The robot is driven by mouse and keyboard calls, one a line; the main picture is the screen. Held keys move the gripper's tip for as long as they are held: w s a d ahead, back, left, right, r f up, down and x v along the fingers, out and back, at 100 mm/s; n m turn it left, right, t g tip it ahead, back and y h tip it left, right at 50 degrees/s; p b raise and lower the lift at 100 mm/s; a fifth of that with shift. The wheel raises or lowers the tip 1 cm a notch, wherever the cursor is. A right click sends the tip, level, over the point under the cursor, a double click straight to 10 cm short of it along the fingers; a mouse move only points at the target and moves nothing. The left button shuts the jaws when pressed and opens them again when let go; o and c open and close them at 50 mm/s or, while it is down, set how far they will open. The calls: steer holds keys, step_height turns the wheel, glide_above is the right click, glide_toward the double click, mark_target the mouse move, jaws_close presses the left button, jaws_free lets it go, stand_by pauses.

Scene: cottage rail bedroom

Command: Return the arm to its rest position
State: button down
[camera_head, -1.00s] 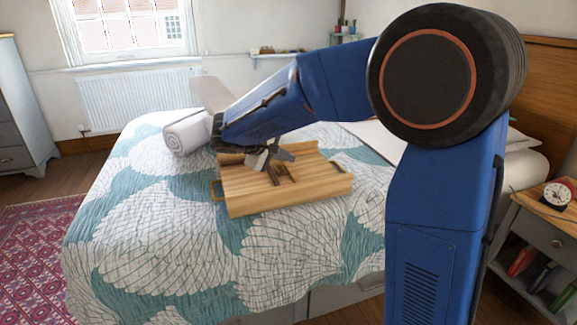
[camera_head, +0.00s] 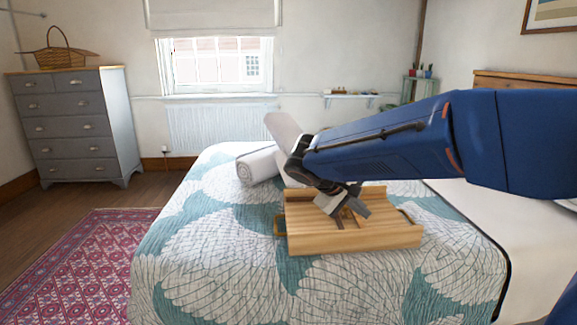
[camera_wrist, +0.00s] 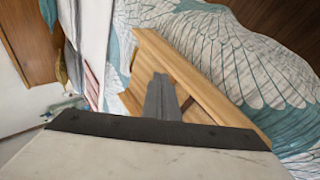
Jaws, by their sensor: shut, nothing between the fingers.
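My blue arm reaches in from the right in the head view, over the bed. My gripper (camera_head: 350,208) is just above a wooden tray (camera_head: 355,238) that lies on the patterned quilt. Its fingers are together with nothing seen between them. In the wrist view the grey fingers of my gripper (camera_wrist: 165,88) point over the slatted tray (camera_wrist: 150,48). I cannot tell whether the fingertips touch the tray.
A rolled white towel (camera_head: 258,165) lies on the bed (camera_head: 210,250) left of the tray. A grey dresser (camera_head: 75,130) with a basket (camera_head: 55,58) stands at the far left. A red rug (camera_head: 75,265) covers floor beside the bed.

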steer(key=s+d+f+m+g+y, duration=0.15)
steer(key=s+d, duration=0.25)
steer(key=s, duration=0.4)
steer(key=s+d+f+m+t+y, duration=0.1)
steer(key=s+d+f+y, duration=0.15)
steer(key=s, duration=0.45)
steer(key=s+f+m+t+y, duration=0.1)
steer(key=s+f+y, duration=0.3)
steer(key=s, duration=0.9)
steer(key=shift+s+f+m, duration=0.2)
steer(key=shift+s+m, duration=0.05)
steer(key=shift+m, duration=0.3)
